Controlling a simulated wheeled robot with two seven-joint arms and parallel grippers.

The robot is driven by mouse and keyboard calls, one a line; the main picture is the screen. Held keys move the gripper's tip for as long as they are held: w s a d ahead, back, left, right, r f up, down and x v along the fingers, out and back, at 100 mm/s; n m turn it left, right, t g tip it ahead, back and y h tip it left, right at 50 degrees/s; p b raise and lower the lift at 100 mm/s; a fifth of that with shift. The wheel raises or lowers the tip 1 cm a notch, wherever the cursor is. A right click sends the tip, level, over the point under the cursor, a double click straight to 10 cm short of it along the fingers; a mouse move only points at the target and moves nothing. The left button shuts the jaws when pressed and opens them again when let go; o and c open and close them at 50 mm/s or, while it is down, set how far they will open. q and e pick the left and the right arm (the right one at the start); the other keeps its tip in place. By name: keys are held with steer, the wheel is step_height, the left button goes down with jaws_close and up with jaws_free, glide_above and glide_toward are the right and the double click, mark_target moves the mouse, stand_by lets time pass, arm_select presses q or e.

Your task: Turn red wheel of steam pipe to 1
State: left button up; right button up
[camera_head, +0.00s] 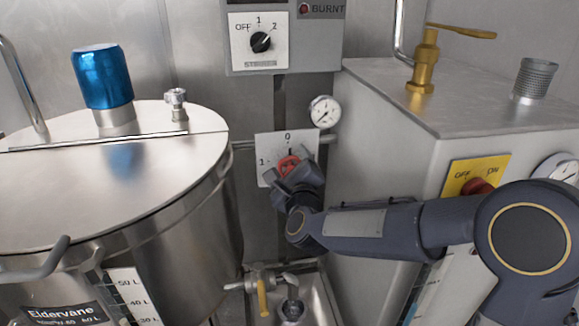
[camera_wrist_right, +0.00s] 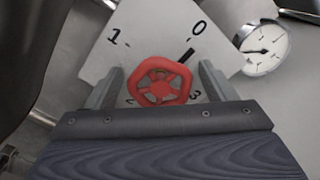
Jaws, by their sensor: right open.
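The red wheel (camera_head: 288,165) sits on a white dial plate (camera_head: 266,148) on the pipe in the middle of the head view. The right wrist view shows the wheel (camera_wrist_right: 160,82) with its spokes, and the plate (camera_wrist_right: 150,35) with 0, 1, 2 and 3 partly in sight. A black pointer mark (camera_wrist_right: 186,55) lies near the 0. My right gripper (camera_wrist_right: 160,88) is open, with one finger on each side of the wheel. A gap shows between the wheel and each finger. My left gripper is not in view.
A round gauge (camera_head: 324,111) sits just right of the plate. A large steel tank (camera_head: 110,185) stands at left, and a grey box machine (camera_head: 400,125) at right. A tap (camera_head: 264,290) is below. A switch panel (camera_head: 259,41) hangs above.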

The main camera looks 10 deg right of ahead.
steer(key=c, duration=1)
